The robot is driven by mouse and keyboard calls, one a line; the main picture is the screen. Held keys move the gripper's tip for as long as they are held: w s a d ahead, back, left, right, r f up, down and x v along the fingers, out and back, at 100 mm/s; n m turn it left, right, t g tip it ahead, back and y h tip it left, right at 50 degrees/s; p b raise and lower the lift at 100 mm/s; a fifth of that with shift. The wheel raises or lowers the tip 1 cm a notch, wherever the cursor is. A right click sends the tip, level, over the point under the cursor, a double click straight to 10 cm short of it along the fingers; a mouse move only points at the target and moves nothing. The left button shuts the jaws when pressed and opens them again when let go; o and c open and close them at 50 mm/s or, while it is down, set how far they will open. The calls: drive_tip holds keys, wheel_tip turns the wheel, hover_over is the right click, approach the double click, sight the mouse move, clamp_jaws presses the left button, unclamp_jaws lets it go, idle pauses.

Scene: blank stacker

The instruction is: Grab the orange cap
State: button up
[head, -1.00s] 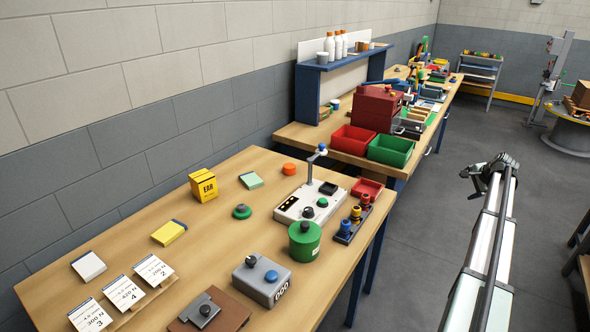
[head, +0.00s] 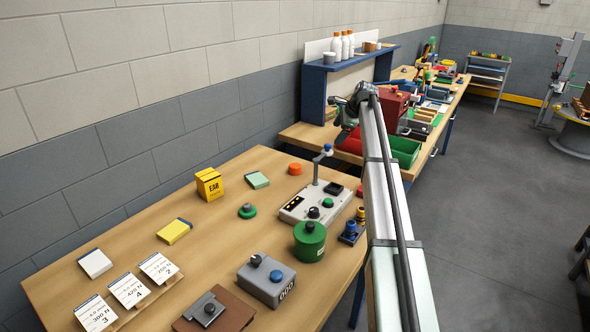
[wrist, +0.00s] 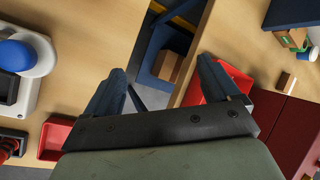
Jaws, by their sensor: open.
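The orange cap (head: 295,168) is a small, short orange cylinder on the near wooden table, behind the white control panel in the head view. It does not show in the wrist view. My gripper (head: 345,132) is up in the air to the right of the cap and farther back, by the gap between the two tables. In the wrist view its two dark fingers (wrist: 163,82) stand wide apart with nothing between them.
The white panel (head: 293,210) has a tall post with a blue knob (head: 328,148) near the cap. A yellow box (head: 209,185) and a pale green pad (head: 257,180) lie left of it. Red and green bins (head: 404,151) stand on the far table.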

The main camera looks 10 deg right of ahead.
sight(294, 165)
drive_tip(key=a+m+g+h, duration=0.3)
drive_tip(key=a+m+g, duration=0.15)
drive_tip(key=a, duration=1.25)
drive_tip(key=shift+g, duration=0.45)
drive_tip(key=f, duration=1.4)
drive_tip(key=shift+w+a, duration=0.15)
drive_tip(key=shift+a, duration=0.15)
drive_tip(key=c, duration=1.1)
